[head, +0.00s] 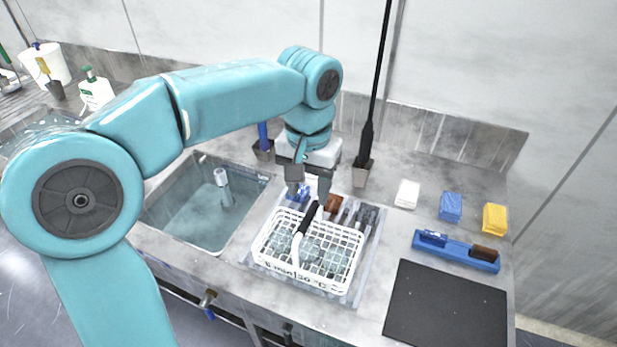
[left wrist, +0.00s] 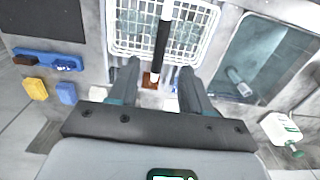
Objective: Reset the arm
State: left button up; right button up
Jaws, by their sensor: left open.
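My left arm is teal and reaches across the head view from the left. Its left gripper (head: 308,194) points down over the back edge of a white wire basket (head: 265,250). The jaws are open with nothing gripped. In the left wrist view the two dark fingers of the left gripper (left wrist: 158,68) stand apart. My right gripper is out of view.
A sink (head: 165,215) lies left of the basket. White (head: 407,194), blue (head: 450,207) and yellow (head: 495,218) blocks, a blue tray (head: 458,252) and a black mat (head: 445,305) are on the right.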

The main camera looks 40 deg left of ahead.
pick_arm(q)
jog(key=shift+r, duration=0.85)
